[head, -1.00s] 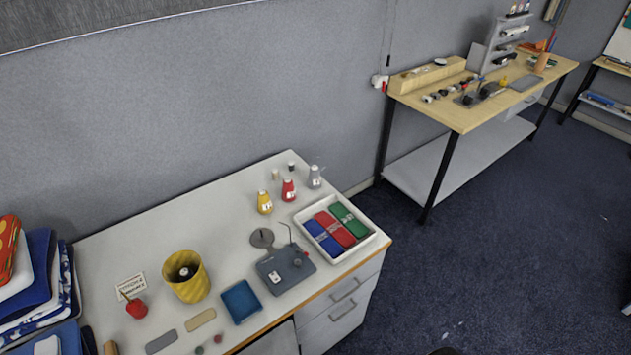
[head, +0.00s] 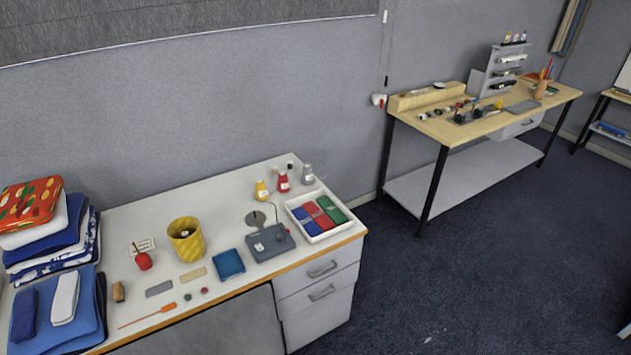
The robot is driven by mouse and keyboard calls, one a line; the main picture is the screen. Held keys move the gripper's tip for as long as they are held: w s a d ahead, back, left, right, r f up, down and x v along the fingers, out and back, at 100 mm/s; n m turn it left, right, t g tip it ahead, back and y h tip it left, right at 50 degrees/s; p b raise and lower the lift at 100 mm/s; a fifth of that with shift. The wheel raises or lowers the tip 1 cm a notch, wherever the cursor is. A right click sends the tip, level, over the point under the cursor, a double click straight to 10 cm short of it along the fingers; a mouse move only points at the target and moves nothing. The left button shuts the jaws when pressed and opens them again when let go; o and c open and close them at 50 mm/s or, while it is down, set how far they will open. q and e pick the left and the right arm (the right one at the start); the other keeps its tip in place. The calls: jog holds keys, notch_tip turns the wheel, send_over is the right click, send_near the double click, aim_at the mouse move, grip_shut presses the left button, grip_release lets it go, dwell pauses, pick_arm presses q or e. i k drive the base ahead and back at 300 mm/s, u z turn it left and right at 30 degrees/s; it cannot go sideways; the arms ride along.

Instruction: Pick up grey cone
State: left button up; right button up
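The grey cone (head: 307,174) stands upright near the back right of the white table (head: 215,205). A red cone (head: 283,182) and a yellow cone (head: 262,191) stand to its left in a slanting row. A small dark spool (head: 290,167) is just behind the row. Nothing touches the grey cone that I can see. Neither of my grippers shows in the head view.
A white tray (head: 353,225) with blue, red and green cloths lies in front of the grey cone. A grey device (head: 270,243) and yellow basket (head: 185,240) stand further left. Folded cloths (head: 50,240) fill the left end. Open floor (head: 450,270) lies right of the table.

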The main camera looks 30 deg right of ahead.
aim_at(308, 179)
jog(key=z, duration=2.25)
jog(key=i, duration=5)
jog(key=u, duration=4.65)
jog(key=i, duration=0.9)
jog(key=u, duration=0.1)
